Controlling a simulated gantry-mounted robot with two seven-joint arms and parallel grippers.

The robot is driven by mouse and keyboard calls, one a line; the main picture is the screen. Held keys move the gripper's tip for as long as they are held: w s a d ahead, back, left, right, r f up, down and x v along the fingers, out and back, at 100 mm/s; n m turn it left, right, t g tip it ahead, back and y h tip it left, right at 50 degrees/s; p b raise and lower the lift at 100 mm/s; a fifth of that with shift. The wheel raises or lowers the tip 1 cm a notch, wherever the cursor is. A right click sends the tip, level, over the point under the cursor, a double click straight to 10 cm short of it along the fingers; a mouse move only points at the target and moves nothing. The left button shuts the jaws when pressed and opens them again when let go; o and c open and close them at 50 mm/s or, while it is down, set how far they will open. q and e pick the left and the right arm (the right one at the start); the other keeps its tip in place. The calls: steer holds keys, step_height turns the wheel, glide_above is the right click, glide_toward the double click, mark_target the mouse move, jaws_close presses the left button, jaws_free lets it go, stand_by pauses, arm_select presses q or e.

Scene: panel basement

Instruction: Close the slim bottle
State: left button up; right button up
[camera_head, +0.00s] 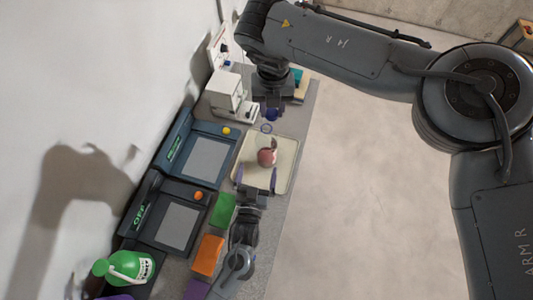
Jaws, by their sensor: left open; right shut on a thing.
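My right gripper (271,108) points down beyond the far edge of the cream board (286,165). It is shut on a small dark blue thing (271,115), mostly hidden by the fingers; I cannot tell whether it is the bottle's cap. Just below it in the picture is a small blue ring-shaped outline (267,128); I cannot tell whether it belongs to the slim bottle. My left gripper (256,181) is open over the near edge of the board, its fingers apart with nothing between them. No slim bottle can be clearly made out.
A reddish round thing (267,157) lies on the board. Two dark devices with grey plates (206,158) (177,226) stand left. A white machine (229,95) stands behind. Green (222,210) and orange (207,255) blocks and a green jug (125,267) are nearer.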

mark_target(267, 140)
arm_select(q)
steer(key=shift+w+d+f, duration=0.2)
steer(key=shift+d+f, duration=0.05)
steer(key=shift+d, duration=0.4)
arm_select(e)
steer(key=shift+w+a+r+n, duration=0.35)
steer(key=shift+a+r+n, duration=0.15)
steer(key=shift+a+r, duration=0.15)
steer(key=shift+f, duration=0.1)
arm_select(q)
steer(key=w, duration=0.4)
steer(key=w+d, duration=0.1)
steer(key=w, duration=0.3)
steer(key=w+d, duration=0.1)
steer(key=w, duration=0.2)
steer(key=shift+w, duration=0.4)
steer(key=shift+a, duration=0.1)
steer(key=c, duration=1.4)
arm_select(e)
steer(key=shift+f, duration=2.45)
steer(key=shift+f, duration=0.1)
steer(key=shift+f, duration=0.8)
